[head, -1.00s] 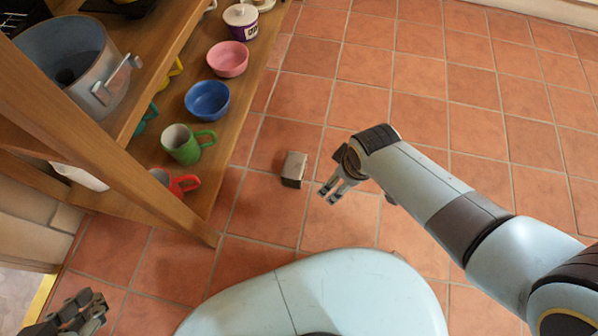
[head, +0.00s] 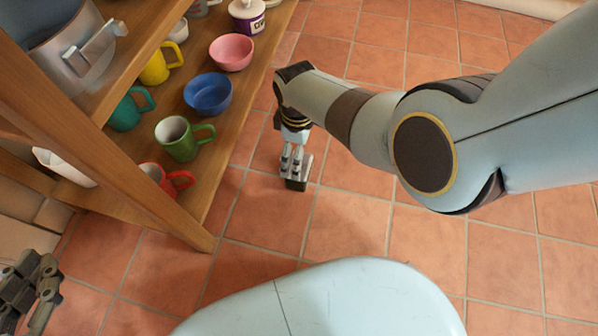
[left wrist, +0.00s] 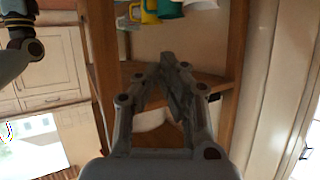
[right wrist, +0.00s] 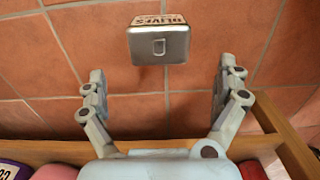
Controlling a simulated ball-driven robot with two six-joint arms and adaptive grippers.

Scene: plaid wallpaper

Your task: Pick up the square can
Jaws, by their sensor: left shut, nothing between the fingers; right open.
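The square can (head: 299,183) is a small silvery metal box on the tiled floor, to the right of the shelf. In the right wrist view the can (right wrist: 159,45) shows a metal end with a small tab and a label that seems to read "OLIVES". My right gripper (head: 292,163) is just above it and partly hides it in the head view. In the right wrist view my right gripper (right wrist: 160,82) is open, with a finger on either side and the can ahead between them, not touching. My left gripper (head: 35,285) is at the lower left; its fingers (left wrist: 172,80) are together and empty.
The wooden shelf (head: 225,110) stands close left of the can, holding a green mug (head: 178,142), a red mug (head: 165,180), a blue bowl (head: 208,94) and a pink bowl (head: 231,53). Its front post reaches the floor nearby. Tiled floor (head: 350,220) is clear right of the can.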

